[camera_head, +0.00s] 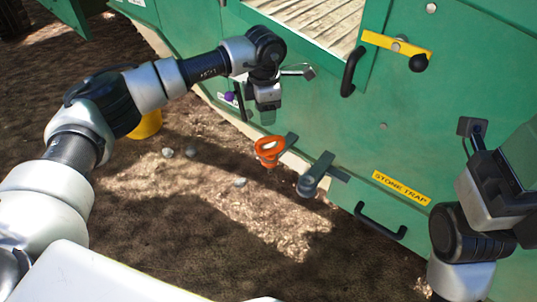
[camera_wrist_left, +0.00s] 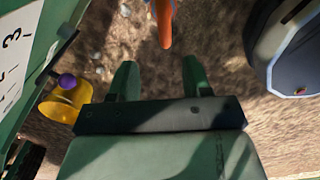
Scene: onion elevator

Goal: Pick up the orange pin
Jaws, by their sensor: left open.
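The orange pin (camera_head: 268,148) has a ring-shaped handle and sits at the lower edge of the green machine, beside a dark grey lever. In the left wrist view the orange pin (camera_wrist_left: 165,22) shows at the top, beyond the fingertips and partly cut off by the frame. My left gripper (camera_head: 267,115) is just above the pin in the head view. In the left wrist view my left gripper (camera_wrist_left: 160,78) is open, with nothing between its two green fingers. My right gripper (camera_head: 515,160) is at the right edge, partly cut off, and its fingers are unclear.
The green machine (camera_head: 330,110) fills the right side, with a yellow "STONE TRAP" label (camera_head: 401,187). A grey lever (camera_head: 316,174) and a black handle (camera_head: 380,221) stick out nearby. A yellow bucket (camera_head: 149,124) stands on the bare soil, with several stones around.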

